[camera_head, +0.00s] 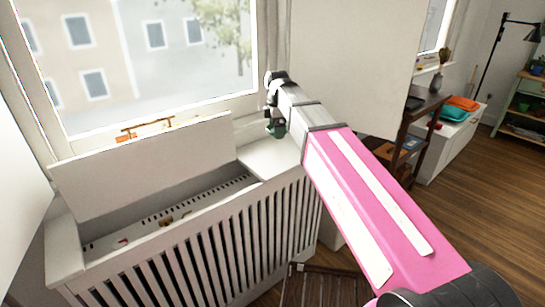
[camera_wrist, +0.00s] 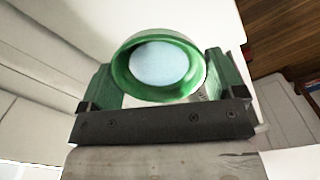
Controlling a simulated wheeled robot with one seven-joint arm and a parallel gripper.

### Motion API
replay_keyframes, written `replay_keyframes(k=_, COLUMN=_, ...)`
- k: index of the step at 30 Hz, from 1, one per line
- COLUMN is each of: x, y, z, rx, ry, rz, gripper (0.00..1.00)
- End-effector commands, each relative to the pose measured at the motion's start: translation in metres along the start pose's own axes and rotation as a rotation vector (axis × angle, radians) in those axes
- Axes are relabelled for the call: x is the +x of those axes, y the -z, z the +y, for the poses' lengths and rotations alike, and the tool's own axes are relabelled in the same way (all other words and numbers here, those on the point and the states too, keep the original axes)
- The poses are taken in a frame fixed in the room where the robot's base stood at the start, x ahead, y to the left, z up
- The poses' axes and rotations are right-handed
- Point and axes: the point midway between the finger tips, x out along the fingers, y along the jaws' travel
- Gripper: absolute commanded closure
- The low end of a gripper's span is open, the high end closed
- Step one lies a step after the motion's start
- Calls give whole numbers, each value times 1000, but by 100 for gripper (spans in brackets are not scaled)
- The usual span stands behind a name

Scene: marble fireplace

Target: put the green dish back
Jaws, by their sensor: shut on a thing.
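The green dish (camera_wrist: 125,68) is a small round bowl with a pale blue inside bottom. In the wrist view it sits between the two fingers of my gripper (camera_wrist: 163,85), which is shut on it. In the head view my gripper (camera_head: 273,100) is above the right end of the white radiator cover, near the window. Only a small dark green part of the dish (camera_head: 277,129) shows there, below the gripper. It appears held above the white ledge (camera_head: 272,158); the exact gap cannot be told.
The slatted radiator cover (camera_head: 215,240) has its lid panel (camera_head: 150,165) raised, with small items in the opening. A white panel (camera_head: 355,65) stands behind my arm. A dark wooden table (camera_head: 425,105) and a white cabinet (camera_head: 453,140) with coloured trays stand at right. Wooden floor is clear beyond.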

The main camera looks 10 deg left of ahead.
Motion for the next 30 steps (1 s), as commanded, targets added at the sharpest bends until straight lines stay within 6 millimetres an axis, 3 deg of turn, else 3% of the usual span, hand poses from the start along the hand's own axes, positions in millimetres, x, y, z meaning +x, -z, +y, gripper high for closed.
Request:
replay_keyframes(k=3, x=-2, y=16, z=2, rx=-83, ry=0, rz=0, gripper=44)
replay_keyframes(k=8, x=7, y=21, z=2, rx=-112, ry=1, rz=0, gripper=44)
replay_keyframes(k=18, x=56, y=20, z=2, rx=-109, ry=1, rz=0, gripper=44)
replay_keyframes(k=30, x=94, y=20, z=2, rx=-108, ry=1, rz=0, gripper=44)
